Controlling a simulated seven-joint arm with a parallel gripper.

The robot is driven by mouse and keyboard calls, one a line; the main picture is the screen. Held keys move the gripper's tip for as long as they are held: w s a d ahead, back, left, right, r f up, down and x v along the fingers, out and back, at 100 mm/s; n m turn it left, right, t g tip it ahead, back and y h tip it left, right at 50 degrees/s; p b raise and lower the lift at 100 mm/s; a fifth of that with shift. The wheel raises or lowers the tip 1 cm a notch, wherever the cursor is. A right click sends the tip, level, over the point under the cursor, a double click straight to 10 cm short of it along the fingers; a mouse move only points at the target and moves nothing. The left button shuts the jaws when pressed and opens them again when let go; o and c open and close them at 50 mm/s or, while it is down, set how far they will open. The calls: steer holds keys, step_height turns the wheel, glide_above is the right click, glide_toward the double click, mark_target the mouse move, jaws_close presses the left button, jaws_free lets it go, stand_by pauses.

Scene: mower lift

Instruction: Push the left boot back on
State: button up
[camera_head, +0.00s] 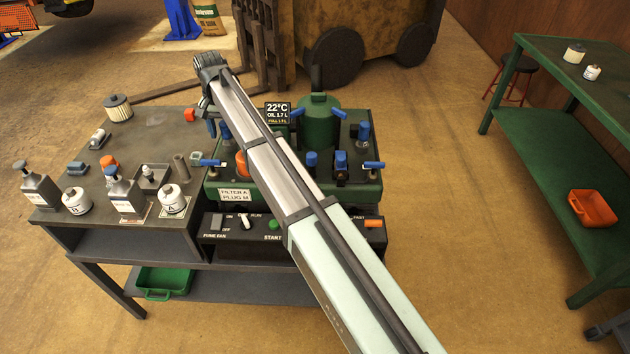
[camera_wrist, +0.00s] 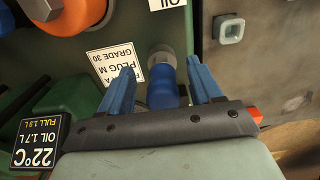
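In the wrist view, a blue boot (camera_wrist: 165,94) with a grey-blue rounded end stands between the two blue fingers of my gripper (camera_wrist: 160,66). A visible gap lies on each side of it, so my gripper is open around the boot and not touching it there. Whether the boot is seated cannot be told. In the head view my arm crosses over the green engine unit (camera_head: 330,190), and my gripper is mostly hidden at its left end. Other blue boots stand on the unit, one at the right back (camera_head: 364,132) and one at the front (camera_head: 311,160).
An orange filter (camera_wrist: 78,12) is near the left finger. The 22°C display (camera_head: 278,113) and green tank (camera_head: 318,125) stand behind the arm. Bottles (camera_head: 42,188) and filters (camera_head: 119,107) fill the left table. A green bench (camera_head: 560,120) is at right, with clear floor between.

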steer(key=shift+r, duration=0.15)
stand_by(0.3)
steer(key=shift+r, duration=3.4)
steer(key=shift+a, duration=0.1)
